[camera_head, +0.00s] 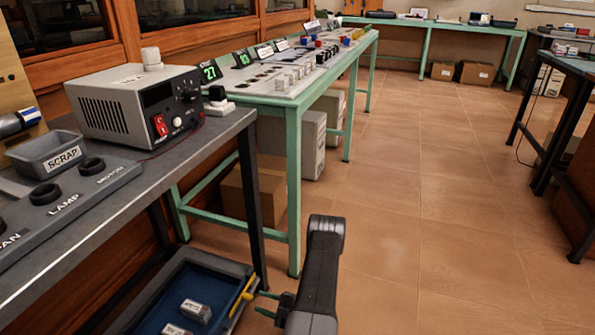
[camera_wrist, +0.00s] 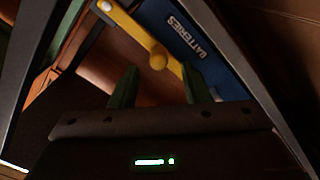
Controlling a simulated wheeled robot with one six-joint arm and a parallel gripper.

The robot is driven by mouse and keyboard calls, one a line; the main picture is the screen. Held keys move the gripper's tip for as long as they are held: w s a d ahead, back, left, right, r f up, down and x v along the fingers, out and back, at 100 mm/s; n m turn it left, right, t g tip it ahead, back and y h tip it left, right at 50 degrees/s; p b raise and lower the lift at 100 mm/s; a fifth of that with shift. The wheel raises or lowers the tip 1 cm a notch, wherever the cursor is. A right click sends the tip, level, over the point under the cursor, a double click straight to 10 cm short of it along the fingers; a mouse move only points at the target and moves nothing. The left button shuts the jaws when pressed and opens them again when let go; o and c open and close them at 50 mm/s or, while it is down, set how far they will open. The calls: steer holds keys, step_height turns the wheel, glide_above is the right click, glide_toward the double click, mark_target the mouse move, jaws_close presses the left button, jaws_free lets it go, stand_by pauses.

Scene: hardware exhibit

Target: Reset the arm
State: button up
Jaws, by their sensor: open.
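My arm reaches in from the bottom of the head view, with my gripper (camera_head: 260,303) low beside the grey bench's front leg. Its two green fingers are apart and nothing is held between them. In the wrist view my gripper (camera_wrist: 160,67) faces a yellow handle (camera_wrist: 158,58) with a round knob, which lies just ahead between the fingertip lines. No contact shows. The handle (camera_head: 243,296) is on the front of an open drawer (camera_head: 180,277) under the bench. The drawer has a blue inside marked BATTERIES and holds small white-and-grey blocks.
The grey bench (camera_head: 130,215) carries a power supply (camera_head: 135,105), a SCRAP bin (camera_head: 48,153) and a panel with round black knobs. A green-legged table (camera_head: 292,180) with small parts stands beyond. Boxes sit beneath it. The tiled floor (camera_head: 400,240) to the right is clear.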

mark_target(253, 298)
steer(key=shift+b+x, duration=0.8)
steer(key=shift+x, duration=2.45)
